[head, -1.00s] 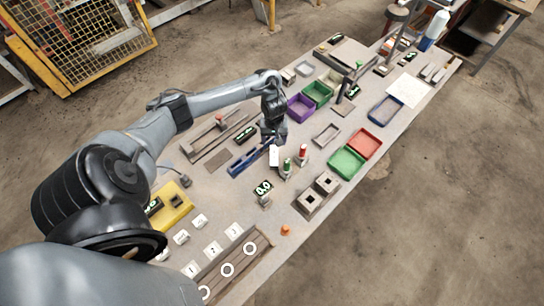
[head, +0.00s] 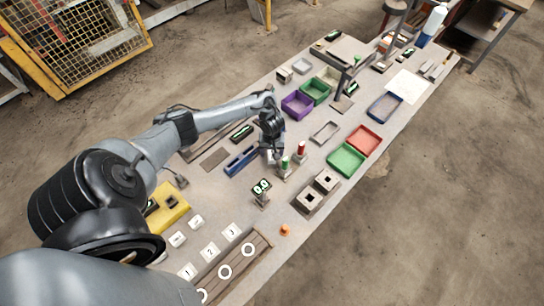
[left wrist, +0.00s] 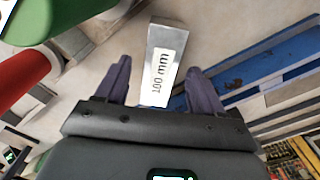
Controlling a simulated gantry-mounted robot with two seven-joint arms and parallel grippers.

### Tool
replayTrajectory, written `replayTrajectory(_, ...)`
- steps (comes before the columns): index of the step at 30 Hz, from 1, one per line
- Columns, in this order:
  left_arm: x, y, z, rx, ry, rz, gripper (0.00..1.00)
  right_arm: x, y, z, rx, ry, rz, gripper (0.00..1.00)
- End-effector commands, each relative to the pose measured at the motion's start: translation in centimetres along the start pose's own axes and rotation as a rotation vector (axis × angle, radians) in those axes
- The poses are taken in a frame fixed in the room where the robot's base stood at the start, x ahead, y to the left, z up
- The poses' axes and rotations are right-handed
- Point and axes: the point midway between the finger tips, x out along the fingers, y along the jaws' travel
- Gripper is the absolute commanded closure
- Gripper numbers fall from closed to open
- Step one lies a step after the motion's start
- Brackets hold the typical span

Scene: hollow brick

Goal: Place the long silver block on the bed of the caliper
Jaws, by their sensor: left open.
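The long silver block (left wrist: 165,60), with a white "100 mm" label, stands between the fingers of my left gripper (left wrist: 160,85) in the left wrist view. The fingers are open, one on each side of its near end, with gaps visible. In the head view my left gripper (head: 274,154) is low over the table and mostly hides the block. A blue bar (head: 241,160) lies just left of the gripper; it also shows in the left wrist view (left wrist: 235,78). A grey rail-like tool, perhaps the caliper, is partly hidden behind my arm. My right gripper is not in view.
Green-topped (head: 285,166) and red-topped (head: 301,150) posts stand close right of the gripper. A "0.0" display (head: 261,187) is nearer me.

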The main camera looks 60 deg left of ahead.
Motion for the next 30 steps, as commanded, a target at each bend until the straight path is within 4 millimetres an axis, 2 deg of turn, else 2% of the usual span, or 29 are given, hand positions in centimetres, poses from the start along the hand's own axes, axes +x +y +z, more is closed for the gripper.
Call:
replayTrajectory(7, 0.11, 0.03, 0.01, 0.001, 0.0, 0.001, 0.32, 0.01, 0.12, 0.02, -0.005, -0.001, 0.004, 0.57)
replayTrajectory(20, 0.1, 0.03, 0.02, 0.001, 0.0, 0.001, 0.98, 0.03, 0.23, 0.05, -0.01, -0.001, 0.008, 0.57)
replayTrajectory(30, -0.03, 0.08, -0.04, 0.0, 0.001, 0.002, 1.0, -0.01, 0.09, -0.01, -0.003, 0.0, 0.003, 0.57)
